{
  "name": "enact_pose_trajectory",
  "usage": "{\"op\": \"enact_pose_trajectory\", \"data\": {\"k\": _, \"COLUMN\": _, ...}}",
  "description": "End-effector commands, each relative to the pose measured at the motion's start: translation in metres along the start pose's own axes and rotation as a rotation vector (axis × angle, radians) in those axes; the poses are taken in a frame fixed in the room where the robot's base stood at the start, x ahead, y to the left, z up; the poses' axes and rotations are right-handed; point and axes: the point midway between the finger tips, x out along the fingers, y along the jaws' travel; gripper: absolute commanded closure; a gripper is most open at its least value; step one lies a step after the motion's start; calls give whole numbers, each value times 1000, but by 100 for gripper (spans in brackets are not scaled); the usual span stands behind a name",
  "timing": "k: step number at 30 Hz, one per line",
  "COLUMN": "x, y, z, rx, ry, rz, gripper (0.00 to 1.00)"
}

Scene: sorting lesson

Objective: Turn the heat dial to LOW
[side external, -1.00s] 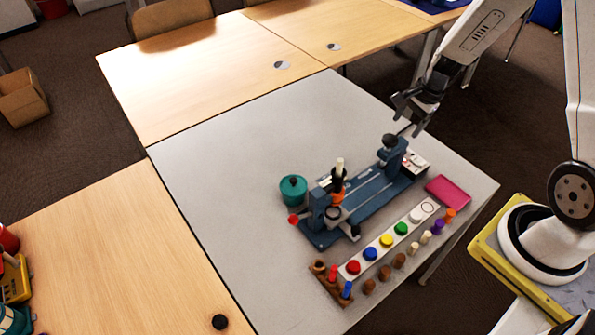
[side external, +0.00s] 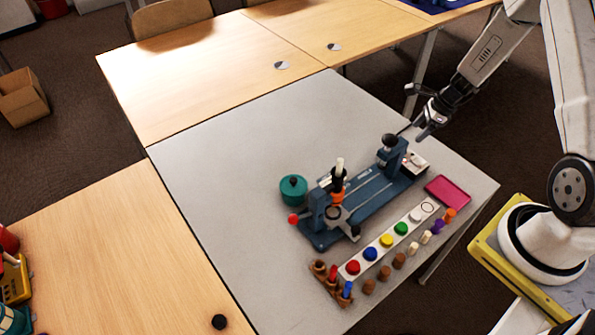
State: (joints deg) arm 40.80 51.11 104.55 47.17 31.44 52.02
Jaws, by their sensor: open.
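A blue bench device (side external: 365,200) stands on the grey table, with a post at each end. A small white panel box (side external: 416,163) sits at its right end, beside the right post (side external: 391,155). Dark marks show on the box, but they are too small to read, and I cannot tell which part is the heat dial or where it points. My gripper (side external: 416,114) is open and empty, above and behind the right post and the white box. It appears apart from both.
A white strip with several coloured discs (side external: 386,240) lies in front of the device, with several pegs along it. A pink tray (side external: 448,191) is at the right and a teal pot (side external: 293,190) at the left. The grey table's left side (side external: 215,170) is clear.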

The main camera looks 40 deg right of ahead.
Motion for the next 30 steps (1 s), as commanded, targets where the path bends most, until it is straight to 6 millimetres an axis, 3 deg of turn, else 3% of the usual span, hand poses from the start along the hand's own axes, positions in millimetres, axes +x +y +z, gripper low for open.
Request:
{"op": "enact_pose_trajectory", "data": {"k": 18, "x": 60, "y": 1, "z": 0, "rx": -1, "ry": 1, "rz": 2, "gripper": 21}}
{"op": "enact_pose_trajectory", "data": {"k": 30, "x": 72, "y": 0, "z": 0, "rx": -2, "ry": 1, "rz": 0, "gripper": 21}}
